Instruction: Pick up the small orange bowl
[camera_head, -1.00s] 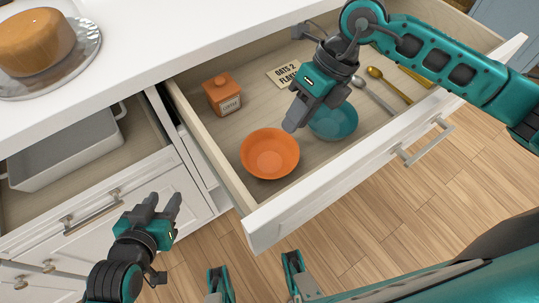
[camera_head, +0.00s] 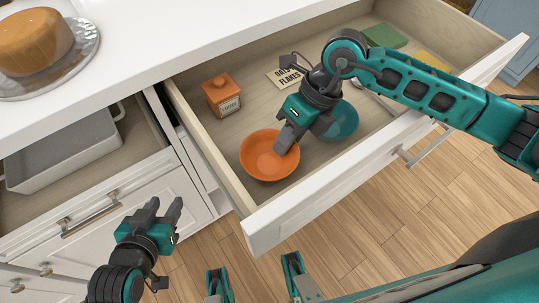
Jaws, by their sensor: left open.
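The small orange bowl (camera_head: 258,158) sits upright in the open drawer, near its left front corner. My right gripper (camera_head: 284,146) reaches down over the bowl's right side, its fingertips overlapping the rim and inner wall in the picture. Its fingers overlap each other from this angle, so I cannot tell its opening or whether it touches the bowl. My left gripper (camera_head: 164,212) is open and empty, to the left of the drawer, in front of the white cabinet fronts.
A teal bowl (camera_head: 342,122) stands right of the orange bowl, partly behind my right gripper. An orange lidded jar (camera_head: 221,95) and an oats flakes package (camera_head: 285,77) are further back. The drawer's front wall (camera_head: 330,182) is close by.

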